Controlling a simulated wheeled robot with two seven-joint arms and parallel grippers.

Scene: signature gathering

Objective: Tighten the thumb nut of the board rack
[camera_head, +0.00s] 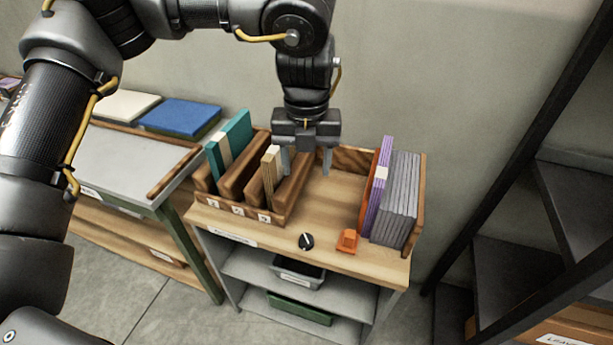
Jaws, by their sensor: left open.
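My left gripper (306,172) is open and points down over the back of the wooden bench (330,205), with nothing seen between its fingers. A wooden rack with numbered slots (238,207) stands at the bench's left, holding a teal board (236,138) and thin pale boards (269,175); the left finger overlaps its back right part in the picture. At the right, grey boards (397,200) and a purple board (379,185) stand upright against a wooden end piece (420,195). I cannot make out a thumb nut for certain. My right gripper is not in view.
A small black round knob-like thing (306,241) with a pale mark and a small orange object (347,240) lie near the bench's front edge. The bench middle is clear. A grey-topped table (135,160) adjoins left; dark shelving (580,200) stands right.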

